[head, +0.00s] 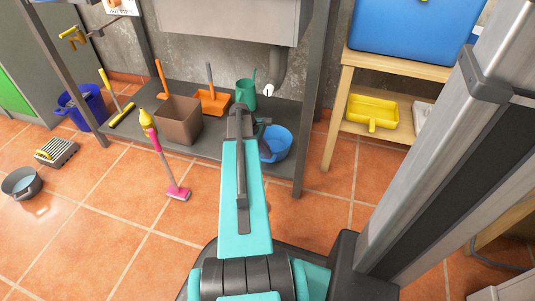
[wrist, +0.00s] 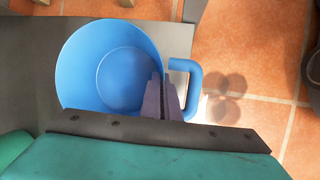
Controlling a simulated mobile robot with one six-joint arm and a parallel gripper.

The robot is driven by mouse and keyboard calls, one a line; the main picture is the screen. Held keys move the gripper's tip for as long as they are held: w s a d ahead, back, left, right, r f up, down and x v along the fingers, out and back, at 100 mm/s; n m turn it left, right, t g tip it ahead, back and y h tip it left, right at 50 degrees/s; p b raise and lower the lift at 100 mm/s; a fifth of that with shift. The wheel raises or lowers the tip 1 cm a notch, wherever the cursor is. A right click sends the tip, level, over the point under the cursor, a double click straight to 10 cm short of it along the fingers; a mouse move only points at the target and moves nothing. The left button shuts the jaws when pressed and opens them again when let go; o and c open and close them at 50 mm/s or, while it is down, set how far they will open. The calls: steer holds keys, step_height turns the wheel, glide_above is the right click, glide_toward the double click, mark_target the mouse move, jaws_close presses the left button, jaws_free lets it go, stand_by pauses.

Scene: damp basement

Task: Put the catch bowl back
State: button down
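A blue bowl (head: 279,141) with a loop handle is at the right end of the grey low shelf (head: 222,151), under the sink. The wrist view shows this blue bowl (wrist: 92,68) from above, empty, its handle out to the right over floor tiles. My gripper (wrist: 165,98) has its fingers close together at the bowl's right wall, beside the handle, and looks shut on that wall. In the head view my gripper (head: 263,124) is partly hidden by my arm. I cannot tell whether the bowl touches the shelf. A grey bowl (head: 22,186) sits on the floor at far left.
A brown bin (head: 178,122), orange dustpan (head: 213,101) and green can (head: 245,93) stand on the shelf. A pink-headed mop (head: 176,193) leans at its front. Rack posts (head: 312,100) rise nearby. A wooden unit (head: 343,95) is right. Front floor is mostly clear.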

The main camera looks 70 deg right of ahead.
steer(key=c, duration=2.5)
jaws_free()
steer(key=o, duration=0.5)
steer(key=p+v, duration=0.6)
steer(key=v, duration=0.6)
